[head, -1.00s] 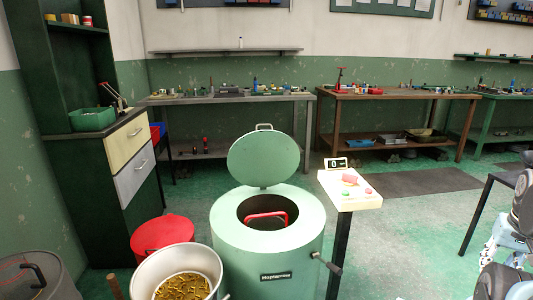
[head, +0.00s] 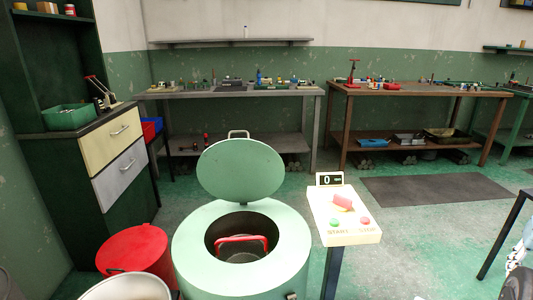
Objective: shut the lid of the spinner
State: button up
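The spinner (head: 200,247) is a pale green drum in the lower middle of the head view. Its round lid (head: 240,172) stands raised at the back of the drum, with a metal handle (head: 238,134) at its top edge. Inside the dark opening a red handle (head: 241,239) shows. My gripper is not in view.
A control stand (head: 345,237) with a display, green START and red STOP buttons is right of the spinner. A red bin (head: 133,249) and a pale tub (head: 126,287) are at the left.

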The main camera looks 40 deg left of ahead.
aim_at(242, 171)
jog(key=u, duration=0.05)
jog(key=i, duration=1.95)
jog(key=u, duration=1.4)
jog(key=i, duration=1.5)
jog(key=u, duration=2.4)
